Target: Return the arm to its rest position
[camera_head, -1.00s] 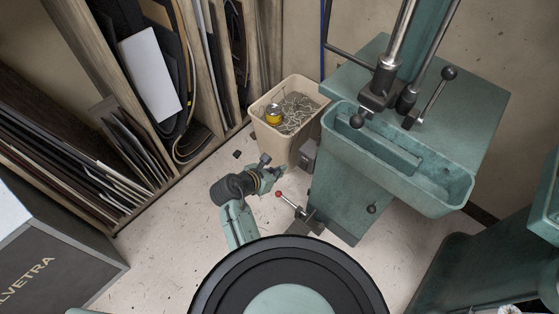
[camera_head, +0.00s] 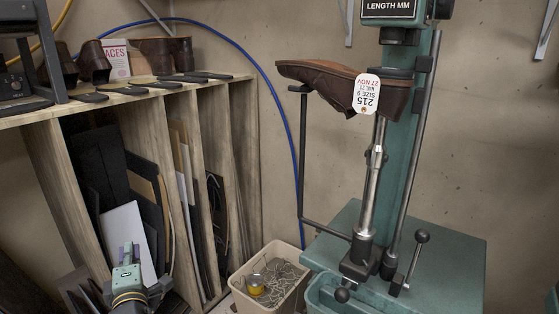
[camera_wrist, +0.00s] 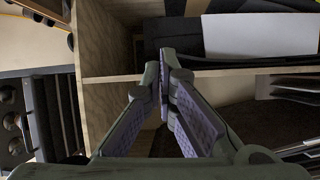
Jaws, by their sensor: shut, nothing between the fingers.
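My gripper (camera_wrist: 165,80) shows in the wrist view with its two purple-padded fingers meeting at the tips, and nothing is between them. It points toward the wooden rack (camera_wrist: 105,40) of upright sheets, which fills much of that view. In the head view, part of my arm (camera_head: 128,282) rises at the lower left, in front of the rack.
A white sheet (camera_head: 120,232) leans in the rack.

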